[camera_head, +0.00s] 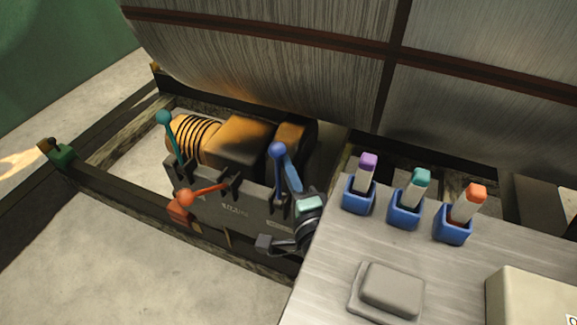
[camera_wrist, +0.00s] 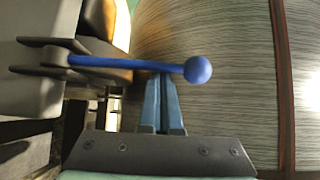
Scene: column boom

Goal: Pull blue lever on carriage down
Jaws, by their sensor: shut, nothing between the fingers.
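The blue lever (camera_head: 279,172) stands upright on the right part of the dark carriage (camera_head: 235,210), its ball knob at the top. In the wrist view the blue lever (camera_wrist: 130,63) runs across the picture to its ball on the right. My gripper (camera_head: 288,158) is just right of the lever's upper part. In the wrist view my gripper (camera_wrist: 161,76) has its blue fingers together, tips at the lever's shaft just short of the ball. The lever is not between the fingers. I cannot tell whether the tips touch it.
A teal lever (camera_head: 172,138) stands upright at the carriage's left, and a red-orange lever (camera_head: 205,192) lies nearly level beside it. A large ribbed drum (camera_head: 270,60) looms behind. A metal panel (camera_head: 335,235) with purple, teal and orange switches is at the right front.

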